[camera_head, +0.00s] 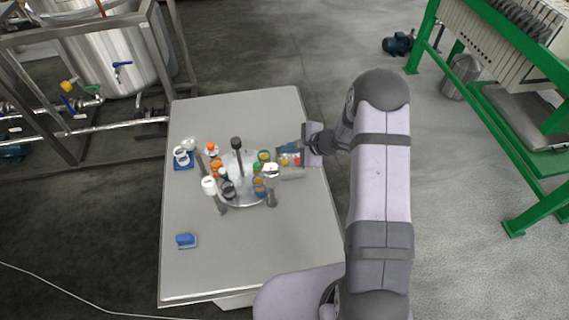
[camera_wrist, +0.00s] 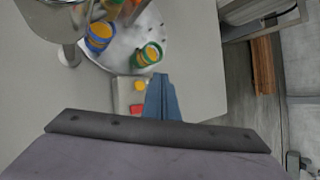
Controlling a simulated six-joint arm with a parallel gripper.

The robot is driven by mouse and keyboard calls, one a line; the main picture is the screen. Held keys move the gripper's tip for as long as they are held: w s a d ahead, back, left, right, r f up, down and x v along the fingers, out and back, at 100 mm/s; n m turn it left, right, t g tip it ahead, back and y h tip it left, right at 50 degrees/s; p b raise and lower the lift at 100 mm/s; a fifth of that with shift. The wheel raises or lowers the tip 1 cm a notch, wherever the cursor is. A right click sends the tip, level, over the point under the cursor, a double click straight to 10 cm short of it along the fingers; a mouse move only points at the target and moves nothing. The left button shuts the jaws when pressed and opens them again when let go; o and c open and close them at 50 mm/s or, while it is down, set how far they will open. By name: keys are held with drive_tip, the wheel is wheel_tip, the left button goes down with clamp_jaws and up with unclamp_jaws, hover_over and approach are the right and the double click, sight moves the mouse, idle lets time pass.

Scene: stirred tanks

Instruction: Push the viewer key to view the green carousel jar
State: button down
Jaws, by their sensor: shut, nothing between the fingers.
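A green-banded jar with yellow-orange contents (camera_wrist: 147,55) stands on the carousel's round grey plate (camera_wrist: 121,55), near its rim. It also shows in the head view (camera_head: 264,156). A small grey key box (camera_wrist: 122,97) beside the carousel carries a yellow key (camera_wrist: 140,86) and a red key (camera_wrist: 137,109). Which one is the viewer key I cannot tell. My gripper (camera_wrist: 160,80), with blue fingers, is shut and empty. In the wrist view the fingers overlap the box's right edge, beside the keys; contact cannot be told. In the head view my gripper (camera_head: 284,149) is at the carousel's right.
A blue-banded jar (camera_wrist: 98,38) stands near the green one. A metal post (camera_head: 271,190) with a round pale top stands at the carousel's front right. A dark-topped column (camera_head: 237,160) rises mid-carousel. A blue block (camera_head: 186,240) lies front left; the table's front is otherwise clear.

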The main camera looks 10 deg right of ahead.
drive_tip(key=shift+f+b, duration=1.55)
drive_tip(key=shift+f, duration=0.25)
drive_tip(key=shift+f+b, duration=0.9)
drive_tip(key=shift+b, duration=0.55)
idle(1.5)
drive_tip(key=shift+r, duration=0.1)
idle(0.3)
drive_tip(key=shift+r+p, duration=0.45)
drive_tip(key=shift+r, duration=0.4)
drive_tip(key=shift+r, duration=0.1)
drive_tip(key=shift+r+p, duration=1.45)
drive_tip(key=shift+r, duration=0.95)
